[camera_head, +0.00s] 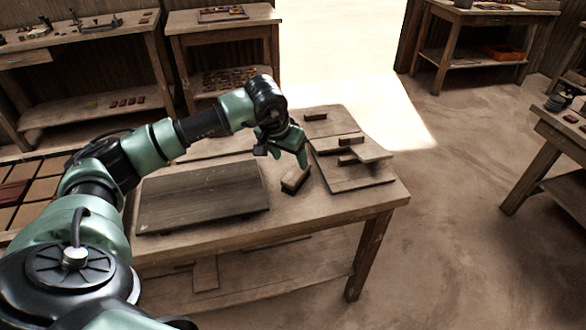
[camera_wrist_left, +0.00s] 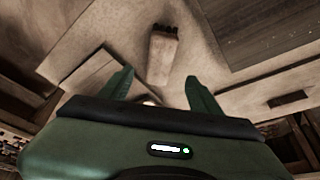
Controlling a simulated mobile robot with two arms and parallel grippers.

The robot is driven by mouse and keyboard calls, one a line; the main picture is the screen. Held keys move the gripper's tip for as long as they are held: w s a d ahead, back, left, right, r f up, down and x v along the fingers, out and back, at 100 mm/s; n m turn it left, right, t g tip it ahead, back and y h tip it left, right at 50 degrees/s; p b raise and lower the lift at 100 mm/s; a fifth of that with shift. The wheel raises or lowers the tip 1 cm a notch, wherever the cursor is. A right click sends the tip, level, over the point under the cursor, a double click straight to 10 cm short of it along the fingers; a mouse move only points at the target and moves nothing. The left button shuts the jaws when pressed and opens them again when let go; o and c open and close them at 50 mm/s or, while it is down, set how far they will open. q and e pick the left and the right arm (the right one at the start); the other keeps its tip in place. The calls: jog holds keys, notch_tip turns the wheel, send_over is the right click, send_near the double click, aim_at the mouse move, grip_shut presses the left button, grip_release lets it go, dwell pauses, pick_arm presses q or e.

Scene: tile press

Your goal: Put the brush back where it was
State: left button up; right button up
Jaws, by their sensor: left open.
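The brush (camera_head: 295,179), a small wooden block with a dark bristle end, lies on the worktable (camera_head: 330,212) between a large dark board and a lighter board. My left gripper (camera_head: 289,157) is open and empty, above and just behind the brush in the head view. In the left wrist view the brush (camera_wrist_left: 161,58) lies beyond the spread fingers (camera_wrist_left: 159,88), apart from them, with its dark bristles (camera_wrist_left: 163,30) pointing away. My right gripper is in neither view.
The large dark board (camera_head: 203,195) lies left of the brush. The lighter board (camera_head: 350,178) at right carries several small dark blocks (camera_head: 351,139). Other benches (camera_head: 222,28) stand behind and at right. The floor (camera_head: 460,170) right of the table is clear.

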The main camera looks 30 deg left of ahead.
pick_arm(q)
jog(key=v, duration=0.4)
dwell(0.4)
